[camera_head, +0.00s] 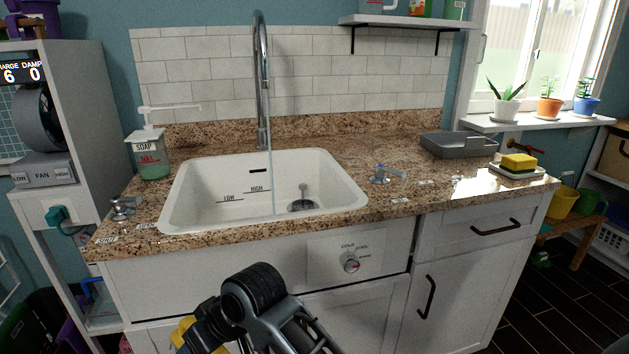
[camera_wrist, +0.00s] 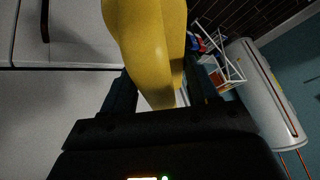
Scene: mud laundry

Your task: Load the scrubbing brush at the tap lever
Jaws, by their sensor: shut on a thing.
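My gripper (camera_wrist: 160,88) is shut on a smooth yellow thing (camera_wrist: 147,35), which I take for part of the scrubbing brush; no bristles show. In the head view a bit of yellow (camera_head: 184,334) shows beside my arm at the bottom, low in front of the cabinet; the fingers are hidden there. A blue-marked tap lever (camera_head: 384,174) stands on the counter right of the sink (camera_head: 178,208). A second metal lever (camera_head: 121,208) stands at the front left, near small labels. A thin stream of water falls from the tall tap (camera_head: 262,85) into the sink.
A soap dispenser (camera_head: 151,158) stands left of the sink. A grey tray (camera_head: 455,149) and a yellow sponge (camera_head: 518,161) on a white dish sit at the right. The cabinet front has a knob (camera_head: 350,263) and handles. The counter's front right is mostly clear.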

